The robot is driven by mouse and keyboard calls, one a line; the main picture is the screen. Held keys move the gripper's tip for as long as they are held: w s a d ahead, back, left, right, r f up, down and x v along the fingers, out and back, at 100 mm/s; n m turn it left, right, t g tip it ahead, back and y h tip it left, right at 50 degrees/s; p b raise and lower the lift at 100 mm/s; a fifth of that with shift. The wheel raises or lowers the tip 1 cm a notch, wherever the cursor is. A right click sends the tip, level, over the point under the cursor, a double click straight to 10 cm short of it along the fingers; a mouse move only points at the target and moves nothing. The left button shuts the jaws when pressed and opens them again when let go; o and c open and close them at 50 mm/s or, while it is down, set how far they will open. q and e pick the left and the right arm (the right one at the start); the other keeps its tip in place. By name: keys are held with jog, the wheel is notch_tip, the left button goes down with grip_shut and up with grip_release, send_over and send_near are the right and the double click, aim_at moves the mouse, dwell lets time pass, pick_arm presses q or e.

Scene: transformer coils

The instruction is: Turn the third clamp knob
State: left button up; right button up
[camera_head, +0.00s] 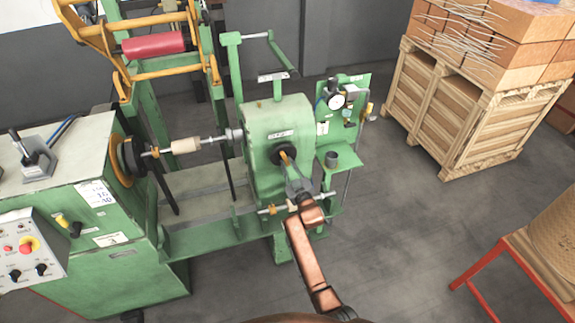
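The green coil-winding machine has a tailstock housing (272,122) in the middle of the head view. A dark round hub (277,151) with a yellow-orange piece (285,158) at its centre sits on the housing's front face. My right gripper (289,168) is at this hub, its grey fingers pointing up toward the yellow-orange piece. The fingers overlap its lower part, so I cannot tell whether they touch or grip it. Which part is the third clamp knob is not clear. My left gripper is not in view.
A rod with small brass-coloured fittings (270,210) runs below the housing, close to my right gripper. A green panel with a gauge (336,101) and a small cup (331,159) stand to the right. A wooden crate (458,112) is at the upper right. Grey floor (412,225) is free between.

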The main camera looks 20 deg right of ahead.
jog(key=o, duration=0.4)
jog(key=shift+c, duration=0.2)
jog(key=s, duration=1.2)
jog(key=shift+d, duration=0.15)
